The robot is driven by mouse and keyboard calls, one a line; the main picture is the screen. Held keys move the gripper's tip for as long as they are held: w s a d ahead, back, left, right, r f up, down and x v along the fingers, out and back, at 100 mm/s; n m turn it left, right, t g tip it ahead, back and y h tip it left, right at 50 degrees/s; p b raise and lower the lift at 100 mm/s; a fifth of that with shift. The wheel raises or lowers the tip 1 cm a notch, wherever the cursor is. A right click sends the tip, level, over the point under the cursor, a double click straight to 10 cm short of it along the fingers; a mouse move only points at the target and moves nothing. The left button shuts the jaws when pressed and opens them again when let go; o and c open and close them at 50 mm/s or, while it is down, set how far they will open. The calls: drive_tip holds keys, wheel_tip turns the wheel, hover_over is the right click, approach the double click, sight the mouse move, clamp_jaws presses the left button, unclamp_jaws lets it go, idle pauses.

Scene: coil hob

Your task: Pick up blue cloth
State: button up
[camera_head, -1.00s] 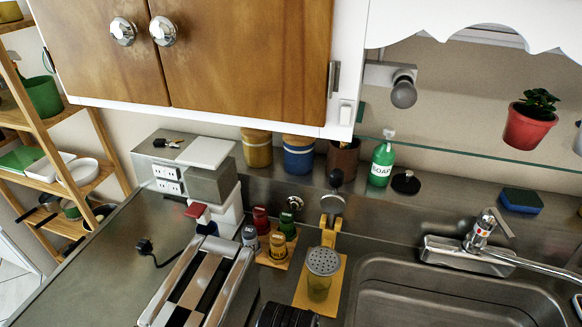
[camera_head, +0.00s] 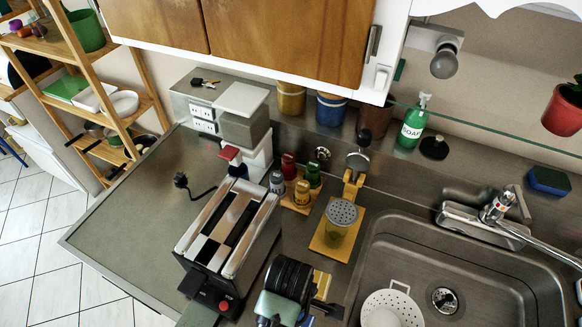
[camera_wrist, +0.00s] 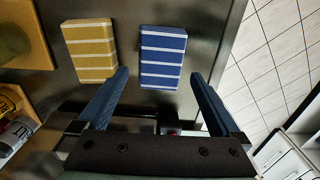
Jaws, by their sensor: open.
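The blue cloth (camera_wrist: 163,62) is a folded rectangle with white stripes, lying flat on the metal counter in the wrist view. My gripper (camera_wrist: 160,76) is open and empty, and its two blue fingers point toward the cloth. In the head view part of my arm shows at the bottom edge, and I cannot make out the blue cloth there.
A yellow striped cloth (camera_wrist: 90,50) lies just left of the blue one. The counter's edge is to the right, with floor tiles (camera_wrist: 280,60) beyond.

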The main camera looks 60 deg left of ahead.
drive_tip(key=shift+w+f+p, duration=0.1)
drive_tip(key=shift+f+p, duration=0.45)
drive_tip(key=shift+f, duration=1.95)
drive_tip(key=c, duration=1.1)
drive_tip(key=shift+r, duration=0.1)
drive_tip(key=shift+c, duration=0.2)
wheel_tip(320, 180, up, 10)
drive_tip(key=b, duration=0.1)
